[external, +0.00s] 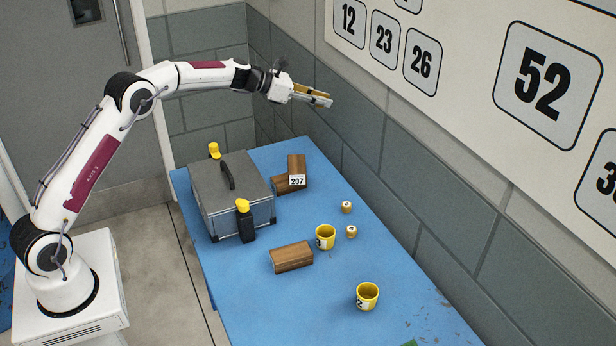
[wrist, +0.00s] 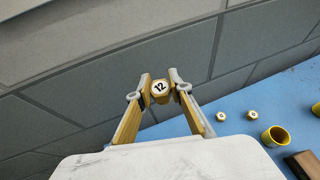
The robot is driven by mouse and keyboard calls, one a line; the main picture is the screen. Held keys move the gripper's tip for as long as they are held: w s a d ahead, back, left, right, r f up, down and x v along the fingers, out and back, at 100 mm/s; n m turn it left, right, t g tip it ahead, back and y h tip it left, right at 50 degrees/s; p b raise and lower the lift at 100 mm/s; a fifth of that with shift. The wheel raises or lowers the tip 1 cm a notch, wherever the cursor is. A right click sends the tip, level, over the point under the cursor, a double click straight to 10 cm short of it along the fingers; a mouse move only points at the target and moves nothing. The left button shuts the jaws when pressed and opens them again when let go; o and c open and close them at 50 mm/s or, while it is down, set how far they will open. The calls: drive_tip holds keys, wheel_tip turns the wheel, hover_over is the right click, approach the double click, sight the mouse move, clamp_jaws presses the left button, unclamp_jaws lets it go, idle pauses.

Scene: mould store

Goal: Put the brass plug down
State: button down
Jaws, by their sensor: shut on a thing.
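My gripper (external: 328,99) is raised high above the far end of the blue table, near the block wall. In the wrist view its two fingertips (wrist: 160,84) are shut on a brass plug (wrist: 160,90) with a white face marked 12. The plug is clear of the table, with the wall behind it in that view. In the external view the held plug is hard to make out between the fingers. Two more small plugs stand on the table, one farther back (external: 346,207) and one nearer (external: 351,231). Both also show in the wrist view (wrist: 220,117) (wrist: 252,115).
A numbered board (external: 470,60) hangs on the wall. The front left of the table is bare.

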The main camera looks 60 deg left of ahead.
drive_tip(key=w+d+n+y, duration=0.2)
drive_tip(key=w+d, duration=0.1)
drive_tip(key=d, duration=0.7)
drive_tip(key=w+d+n+y, duration=0.1)
drive_tip(key=w+d, duration=0.1)
drive_tip(key=d, duration=0.8)
drive_tip(key=s+d+n+y, duration=0.15)
drive_tip(key=s+d, duration=0.25)
drive_tip(key=d, duration=0.6)
drive_tip(key=s+d+n+y, duration=0.1)
drive_tip(key=s+d+y, duration=0.25)
drive_tip(key=d, duration=0.65)
wheel_tip(320, 180, down, 18)
drive_tip(key=h, duration=0.1)
drive_tip(key=shift+s, duration=0.35)
drive_tip(key=shift+a, duration=0.1)
drive_tip(key=shift+f, duration=3.05)
drive_tip(key=shift+f, duration=0.15)
